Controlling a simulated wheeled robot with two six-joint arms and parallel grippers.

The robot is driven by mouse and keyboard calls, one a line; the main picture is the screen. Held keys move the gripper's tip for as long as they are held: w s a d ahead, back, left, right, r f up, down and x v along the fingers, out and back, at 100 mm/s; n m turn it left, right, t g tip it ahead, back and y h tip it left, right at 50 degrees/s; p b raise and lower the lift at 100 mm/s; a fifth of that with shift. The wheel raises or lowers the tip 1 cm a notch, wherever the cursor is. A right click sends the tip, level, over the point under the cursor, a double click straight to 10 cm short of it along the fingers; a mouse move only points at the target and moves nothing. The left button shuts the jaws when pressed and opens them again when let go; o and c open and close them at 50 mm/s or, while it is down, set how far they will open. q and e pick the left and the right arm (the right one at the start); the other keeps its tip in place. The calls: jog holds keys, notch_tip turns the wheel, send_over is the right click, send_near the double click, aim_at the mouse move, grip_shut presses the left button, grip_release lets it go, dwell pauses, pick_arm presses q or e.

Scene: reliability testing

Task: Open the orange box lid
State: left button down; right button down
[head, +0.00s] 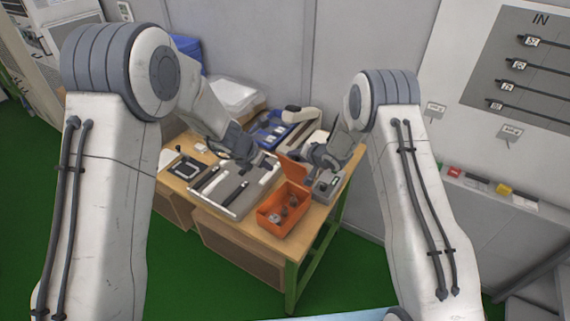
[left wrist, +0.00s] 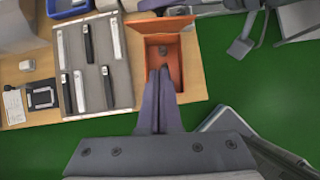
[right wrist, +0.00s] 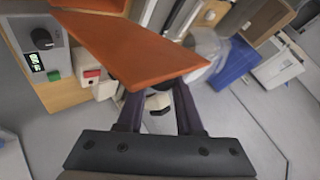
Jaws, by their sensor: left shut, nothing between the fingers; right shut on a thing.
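The box (left wrist: 190,72) also shows in the left wrist view. My left gripper (left wrist: 159,72) is shut and empty, its fingertips in front of the box in that view. My right gripper (right wrist: 155,88) is at the raised lid (right wrist: 135,45), which hides its fingertips. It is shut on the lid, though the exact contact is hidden.
A wall is behind the table.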

aim_at(293, 160)
pick_arm(q)
jog(key=shift+w+d+f, duration=1.5)
jog(key=shift+w+f, duration=0.05)
jog(key=shift+w, duration=0.1)
jog(key=shift+w+d+f, duration=1.45)
jog(key=shift+w+f, duration=0.05)
jog(key=shift+w, duration=0.1)
jog(key=shift+w+d+r, duration=0.3)
jog(key=shift+w+d, duration=0.2)
jog(key=shift+w, duration=0.05)
jog(key=shift+w+d+r, duration=0.25)
jog(key=shift+w+r, duration=0.05)
pick_arm(e)
jog(key=shift+s+a+f, duration=0.1)
jog(key=shift+a, duration=0.1)
jog(key=c, duration=0.5)
grip_release()
jog(key=shift+c, duration=0.2)
